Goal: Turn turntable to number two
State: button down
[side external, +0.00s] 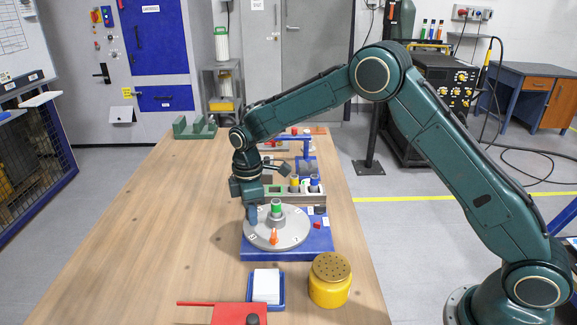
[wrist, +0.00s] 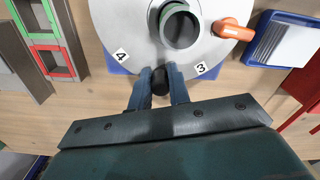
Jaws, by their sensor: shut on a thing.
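The turntable is a light grey disc (side external: 290,236) on a blue base (side external: 318,244). A hollow grey cylinder (wrist: 180,28) stands at its middle, with a green band (side external: 276,208) in the side view. An orange peg (side external: 274,237) stands near its front rim and also shows in the wrist view (wrist: 233,29). White labels with 4 (wrist: 121,55) and 3 (wrist: 201,68) sit near the rim in the wrist view. My gripper (wrist: 159,88) is shut on a black knob (wrist: 160,78) at the rim, between those labels. Number two is not readable.
Behind the disc is a rack with coloured cylinders (side external: 305,190). The left of the wooden table (side external: 160,230) is clear.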

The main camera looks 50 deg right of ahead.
aim_at(257, 235)
jog(key=shift+s+a+n, duration=0.4)
jog(key=shift+s+n, duration=0.05)
jog(key=shift+n, duration=0.65)
jog(key=shift+s+a+n, duration=0.4)
jog(key=shift+s+n, duration=0.05)
jog(key=shift+n, duration=0.65)
jog(key=shift+s+a+n, duration=0.15)
jog(key=shift+s+n, duration=0.2)
jog(key=shift+n, duration=0.4)
jog(key=shift+s+a+n, duration=0.15)
jog(key=shift+s+n, duration=0.2)
jog(key=shift+n, duration=0.4)
jog(key=shift+s+a+n, duration=0.1)
jog(key=shift+s+n, duration=0.55)
jog(key=shift+n, duration=0.55)
jog(key=c, duration=1.3)
grip_release()
jog(key=shift+s, duration=0.1)
jog(key=shift+r, duration=0.1)
